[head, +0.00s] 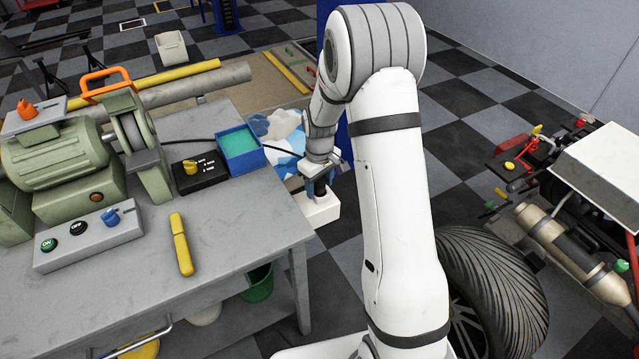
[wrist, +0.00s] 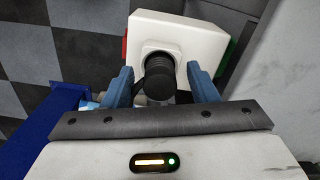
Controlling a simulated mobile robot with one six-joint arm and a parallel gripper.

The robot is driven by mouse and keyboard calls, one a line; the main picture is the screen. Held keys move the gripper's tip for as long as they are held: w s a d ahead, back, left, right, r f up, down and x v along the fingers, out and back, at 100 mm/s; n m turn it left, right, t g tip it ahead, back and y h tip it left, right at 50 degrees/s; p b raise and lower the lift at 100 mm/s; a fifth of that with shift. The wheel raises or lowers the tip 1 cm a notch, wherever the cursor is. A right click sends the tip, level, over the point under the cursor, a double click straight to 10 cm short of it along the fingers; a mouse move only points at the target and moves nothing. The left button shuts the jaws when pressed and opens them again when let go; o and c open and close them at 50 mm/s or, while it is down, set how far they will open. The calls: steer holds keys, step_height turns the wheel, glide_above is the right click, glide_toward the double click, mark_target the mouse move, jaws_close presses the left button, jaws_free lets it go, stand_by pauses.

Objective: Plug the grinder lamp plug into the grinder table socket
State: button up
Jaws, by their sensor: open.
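The grinder table socket (head: 318,208) is a white box at the table's right edge, below my gripper (head: 322,172). In the wrist view the socket (wrist: 195,35) shows a round recess in its top face. The black ribbed lamp plug (wrist: 158,80) stands at that recess, and it also shows in the head view (head: 320,188). My gripper (wrist: 158,78) is open, with one blue finger on each side of the plug and visible gaps between. The plug's front end is hidden, so I cannot tell how deep it sits.
The grey grinder table (head: 225,240) carries a green bench grinder (head: 60,165), a switch panel (head: 90,240), a black box with a yellow knob (head: 200,172), a blue tray (head: 240,168) and a yellow marker-shaped object (head: 181,245). A tyre (head: 490,285) lies right of my arm.

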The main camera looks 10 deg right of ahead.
mark_target(319, 181)
step_height(319, 181, up, 8)
steer(key=shift+f, duration=0.1)
stand_by(0.4)
steer(key=s+r+m+t, duration=0.1)
steer(key=s+r, duration=0.3)
steer(key=s, duration=0.4)
steer(key=s+r+m, duration=0.3)
steer(key=s+r, duration=0.2)
steer(key=s, duration=0.4)
steer(key=s+r+m+t, duration=0.1)
steer(key=s+r+m, duration=0.1)
steer(key=s+r, duration=0.3)
steer(key=s, duration=0.4)
steer(key=shift+d+t, duration=0.25)
steer(key=shift+t, duration=0.05)
steer(key=shift+s, duration=0.1)
